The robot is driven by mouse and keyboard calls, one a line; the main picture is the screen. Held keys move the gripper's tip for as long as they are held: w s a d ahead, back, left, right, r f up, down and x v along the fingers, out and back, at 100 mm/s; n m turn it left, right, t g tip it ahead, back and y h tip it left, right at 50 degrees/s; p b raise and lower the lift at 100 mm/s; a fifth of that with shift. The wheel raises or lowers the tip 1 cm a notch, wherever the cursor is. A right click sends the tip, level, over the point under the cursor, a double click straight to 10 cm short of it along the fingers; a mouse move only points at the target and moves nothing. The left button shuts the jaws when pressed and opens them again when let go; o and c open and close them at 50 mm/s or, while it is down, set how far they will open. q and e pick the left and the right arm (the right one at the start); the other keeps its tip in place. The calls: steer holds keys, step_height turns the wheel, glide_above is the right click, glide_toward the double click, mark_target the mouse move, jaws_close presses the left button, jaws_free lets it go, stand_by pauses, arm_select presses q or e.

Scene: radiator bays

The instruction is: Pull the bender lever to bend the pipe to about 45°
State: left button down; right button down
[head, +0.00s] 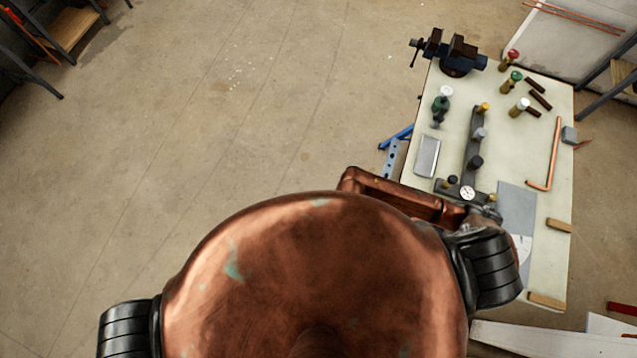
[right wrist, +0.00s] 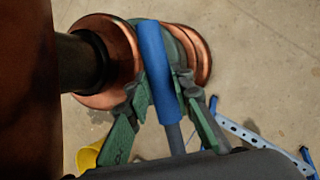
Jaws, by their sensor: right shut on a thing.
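In the right wrist view, my right gripper (right wrist: 163,85) is shut on a blue sleeve-like grip (right wrist: 152,55) on a grey rod (right wrist: 176,138), which I take for the bender lever. The grip stands nearly upright between the green fingers. In the head view, that gripper and the grip are hidden behind my own copper-coloured body and arm. A blue bar (head: 397,136) and a perforated blue-grey bar (head: 390,160) show beside the bench's left edge, probably parts of the bender or its stand. The pipe in the bender cannot be seen, so its angle cannot be told. My left gripper is out of view.
A pale workbench (head: 545,205) stands at the right with a blue vise (head: 455,55), a gauge manifold (head: 474,150), several small bottles and an L-shaped copper pipe (head: 556,140). A yellow object (right wrist: 88,157) shows at the wrist view's lower left. The floor left of the bench is clear.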

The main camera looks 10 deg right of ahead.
steer(key=shift+n+g, duration=0.3)
steer(key=shift+n, duration=0.4)
steer(key=shift+s+b, duration=0.45)
steer(key=shift+s, duration=1.75)
steer(key=c, duration=1.7)
jaws_free()
steer(key=shift+s, duration=0.1)
steer(key=v, duration=1.2)
steer(key=shift+a+r, duration=0.1)
steer(key=shift+a, duration=0.05)
steer(key=shift+c, duration=0.2)
